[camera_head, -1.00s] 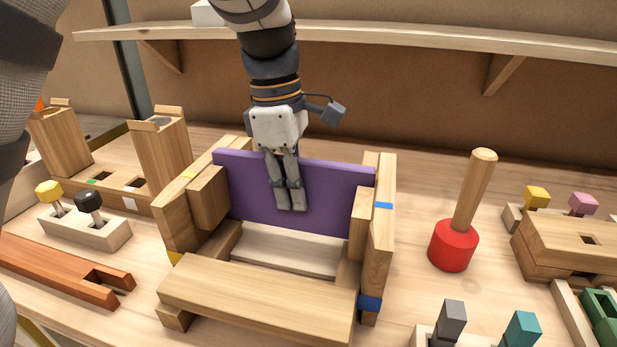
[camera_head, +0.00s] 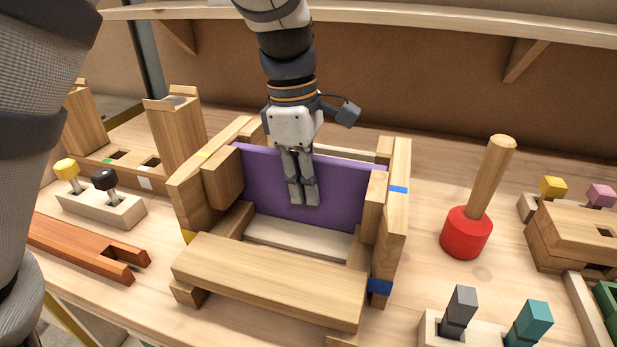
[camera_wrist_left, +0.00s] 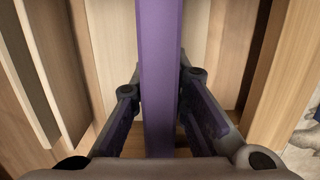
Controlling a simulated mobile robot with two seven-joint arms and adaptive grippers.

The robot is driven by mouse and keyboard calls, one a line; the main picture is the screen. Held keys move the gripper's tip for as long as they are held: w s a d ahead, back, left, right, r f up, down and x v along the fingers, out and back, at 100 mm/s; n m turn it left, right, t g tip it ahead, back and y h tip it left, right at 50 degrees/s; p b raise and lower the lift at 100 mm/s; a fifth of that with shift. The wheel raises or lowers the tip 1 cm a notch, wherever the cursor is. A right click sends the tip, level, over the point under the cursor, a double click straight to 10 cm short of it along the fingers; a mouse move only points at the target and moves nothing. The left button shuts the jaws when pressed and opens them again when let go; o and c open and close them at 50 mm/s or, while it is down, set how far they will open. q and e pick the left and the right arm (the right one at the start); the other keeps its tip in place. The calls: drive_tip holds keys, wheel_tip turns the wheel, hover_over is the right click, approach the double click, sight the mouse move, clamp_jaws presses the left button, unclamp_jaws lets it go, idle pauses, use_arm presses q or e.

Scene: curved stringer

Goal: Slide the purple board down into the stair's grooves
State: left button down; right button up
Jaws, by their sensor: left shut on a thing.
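The purple board (camera_head: 250,181) stands upright between the two side pieces of the wooden stair (camera_head: 264,282), behind its front tread. My left gripper (camera_head: 304,195) is shut on the board near the middle, fingers pointing down. In the left wrist view the board (camera_wrist_left: 160,60) runs between the two fingers (camera_wrist_left: 160,108). The board's ends meet the stair sides near the blocks that frame the grooves. Its lower edge is close to a pale lower board (camera_head: 300,238); whether it touches is unclear. My right gripper is not in view.
A red mallet (camera_head: 466,232) stands right of the stair. An orange forked piece (camera_head: 85,245) and a block with yellow and black pegs (camera_head: 105,207) lie left. Grey (camera_head: 459,307) and teal (camera_head: 528,324) pegs stand at front right. A shelf (camera_head: 400,22) runs behind.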

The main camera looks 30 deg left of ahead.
use_arm(q)
drive_tip(key=c, duration=1.5)
unclamp_jaws()
drive_tip(key=r, duration=0.4)
drive_tip(key=a+r, duration=0.1)
drive_tip(key=r, duration=0.7)
drive_tip(key=shift+s+a, duration=0.2)
